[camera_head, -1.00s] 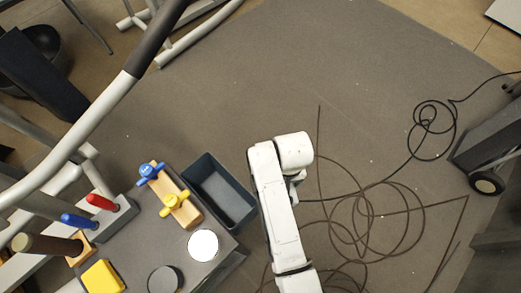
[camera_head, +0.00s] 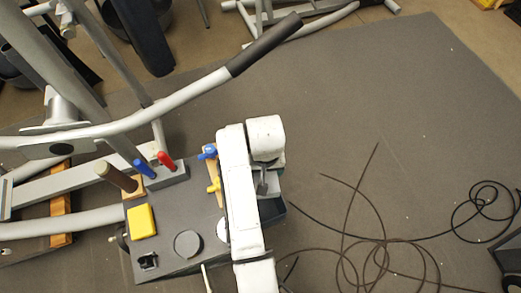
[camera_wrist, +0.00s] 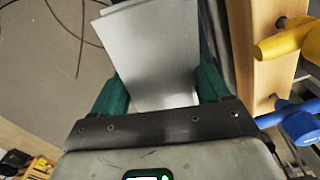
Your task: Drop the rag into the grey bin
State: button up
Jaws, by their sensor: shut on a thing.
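The rag (camera_wrist: 158,50) is a pale grey-white, flat folded cloth in the wrist view. My gripper (camera_wrist: 162,88) has its two green fingers on either side of the rag and is shut on it. In the head view my gripper (camera_head: 263,184) hangs at the bin, largely hidden under my white wrist. The grey bin (camera_head: 274,209) is an open, dark blue-grey box beside the workbench. My arm hides most of it in the head view. A narrow strip of what looks like the bin shows beside the rag in the wrist view. The rag is hard to make out in the head view.
The dark workbench (camera_head: 165,258) is left of the bin, with a yellow block (camera_head: 141,222), a round dark disc (camera_head: 188,244) and a wooden block with blue and yellow valves (camera_head: 211,175). Exercise-machine bars (camera_head: 190,92) rise behind. Cables (camera_head: 375,255) lie on the floor at right.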

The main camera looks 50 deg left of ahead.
jog(key=shift+f+b, duration=1.35)
jog(key=shift+f, duration=0.5)
jog(key=o, duration=1.2)
jog(key=shift+c, duration=0.2)
jog(key=shift+r, duration=0.15)
notch_tip(320, 180, up, 11)
jog(key=shift+f+b, duration=0.2)
jog(key=shift+b, duration=0.1)
